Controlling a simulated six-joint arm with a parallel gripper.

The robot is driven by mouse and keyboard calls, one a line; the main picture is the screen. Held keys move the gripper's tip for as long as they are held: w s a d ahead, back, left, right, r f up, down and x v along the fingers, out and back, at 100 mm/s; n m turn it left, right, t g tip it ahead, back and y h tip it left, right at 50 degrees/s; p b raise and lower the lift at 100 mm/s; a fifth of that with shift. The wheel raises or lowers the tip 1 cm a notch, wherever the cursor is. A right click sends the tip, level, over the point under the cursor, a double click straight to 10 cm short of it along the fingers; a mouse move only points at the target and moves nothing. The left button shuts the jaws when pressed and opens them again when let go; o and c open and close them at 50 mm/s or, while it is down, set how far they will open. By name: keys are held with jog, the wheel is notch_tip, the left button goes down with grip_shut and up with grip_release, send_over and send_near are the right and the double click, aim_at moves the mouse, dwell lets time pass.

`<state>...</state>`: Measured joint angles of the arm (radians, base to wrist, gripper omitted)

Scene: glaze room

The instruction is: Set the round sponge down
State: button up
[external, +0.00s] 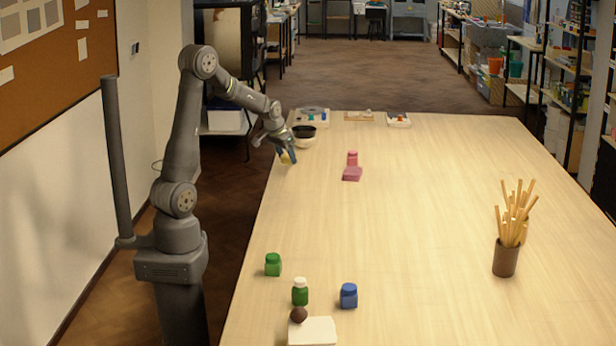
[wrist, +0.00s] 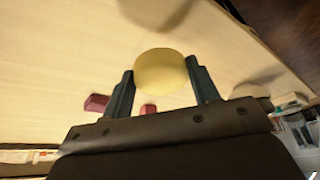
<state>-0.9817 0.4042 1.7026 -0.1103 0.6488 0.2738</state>
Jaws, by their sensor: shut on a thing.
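The round sponge (wrist: 162,72) is pale yellow and sits between the two fingers of my gripper (wrist: 162,82) in the wrist view. My gripper is shut on it. In the external view my gripper (external: 287,156) hangs at the left edge of the table (external: 420,220), near its far end, with a bit of the yellow sponge (external: 287,158) showing. The sponge appears to be held above the table; the exact height is hard to tell.
A dark-topped bowl (external: 304,141) stands just behind my gripper. The table's middle is clear.

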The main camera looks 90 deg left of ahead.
aim_at(286, 174)
jog(key=shift+a+f, duration=0.1)
jog(key=shift+f, duration=2)
jog(key=shift+f, duration=0.2)
jog(key=o, duration=1)
jog(key=shift+c, duration=0.2)
jog(key=shift+r, duration=0.1)
jog(key=v, duration=1.2)
jog(key=shift+a+r, duration=0.1)
jog(key=shift+r, duration=0.05)
